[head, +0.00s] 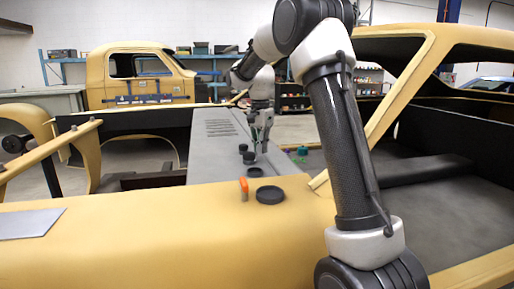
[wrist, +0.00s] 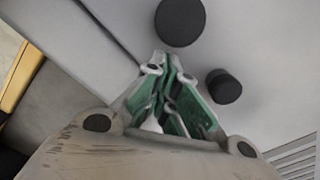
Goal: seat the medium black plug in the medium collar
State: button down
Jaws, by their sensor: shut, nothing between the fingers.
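My gripper (head: 264,149) points down over the grey panel, its fingers shut and empty. In the wrist view its green-lined fingers (wrist: 168,62) meet between two black round pieces. One is a short black cylinder (wrist: 223,86) to the right; the other is a wider black round piece (wrist: 180,22) above. In the head view two black pieces, a smaller one (head: 243,148) and a wider one (head: 249,158), stand just left of the gripper. A flat black disc or ring (head: 255,172) lies nearer, and a larger black ring (head: 270,195) nearer still. I cannot tell which is the medium plug or collar.
An orange upright piece (head: 244,185) stands beside the larger ring. A small green object (head: 302,151) lies to the right of the gripper. The grey panel (head: 205,165) is clear on its left side. Yellow vehicle shells surround the area.

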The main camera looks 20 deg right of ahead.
jog(key=shift+w+d+r, duration=0.45)
jog(key=shift+d+r, duration=0.3)
jog(key=shift+d, duration=0.1)
notch_tip(320, 180, up, 9)
jog(key=shift+s, duration=0.15)
